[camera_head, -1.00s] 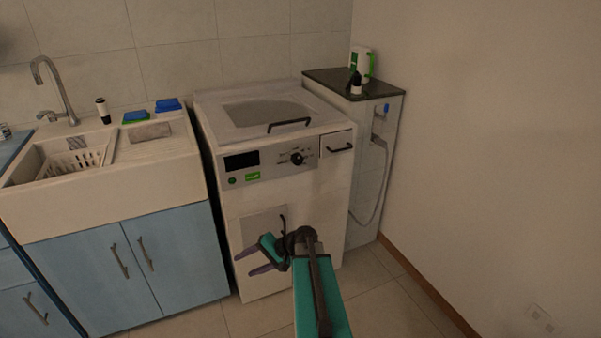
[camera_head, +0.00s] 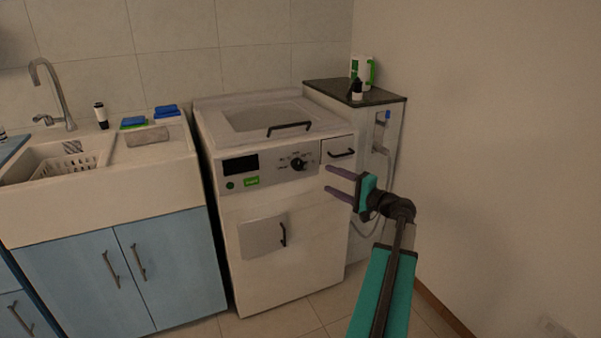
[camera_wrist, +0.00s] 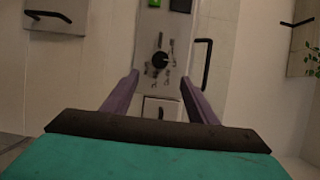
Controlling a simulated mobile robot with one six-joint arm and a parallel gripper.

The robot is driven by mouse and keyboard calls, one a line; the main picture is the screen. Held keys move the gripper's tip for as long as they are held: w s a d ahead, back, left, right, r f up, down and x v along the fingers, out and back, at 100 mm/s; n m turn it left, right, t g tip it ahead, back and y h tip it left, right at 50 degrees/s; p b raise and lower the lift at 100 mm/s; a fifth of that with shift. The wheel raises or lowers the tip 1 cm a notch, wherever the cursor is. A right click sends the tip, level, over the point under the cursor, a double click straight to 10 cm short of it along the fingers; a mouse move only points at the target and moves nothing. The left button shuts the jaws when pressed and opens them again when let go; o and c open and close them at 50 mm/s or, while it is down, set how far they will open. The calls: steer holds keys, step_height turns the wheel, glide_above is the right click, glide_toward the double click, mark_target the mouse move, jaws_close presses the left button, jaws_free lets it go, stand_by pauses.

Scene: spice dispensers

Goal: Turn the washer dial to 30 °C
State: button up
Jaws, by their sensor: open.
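The washer (camera_head: 285,245) is a white top-loader with a grey control panel. Its black round dial (camera_head: 298,164) sits on the right part of the panel, with small markings around it that are too small to read. My gripper (camera_head: 326,180) is open and empty, in front of the washer's right side, right of and slightly below the dial in the head view. In the wrist view the dial (camera_wrist: 160,60) lies ahead, beyond the gap between the purple fingers (camera_wrist: 160,88). The fingers appear apart from the dial.
A drawer with a black handle (camera_head: 341,154) is right of the dial. A dark display (camera_head: 240,163) and green button (camera_head: 231,185) are on the panel's left. A lid handle (camera_head: 289,126) is above. A sink cabinet (camera_head: 125,265) stands left, and a narrow cabinet (camera_head: 375,100) with bottles stands right.

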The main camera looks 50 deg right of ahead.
mark_target(300, 165)
stand_by(0.4)
steer(key=w+b, duration=0.1)
steer(key=w, duration=1.2)
steer(key=shift+w, duration=0.4)
steer(key=shift+c, duration=0.4)
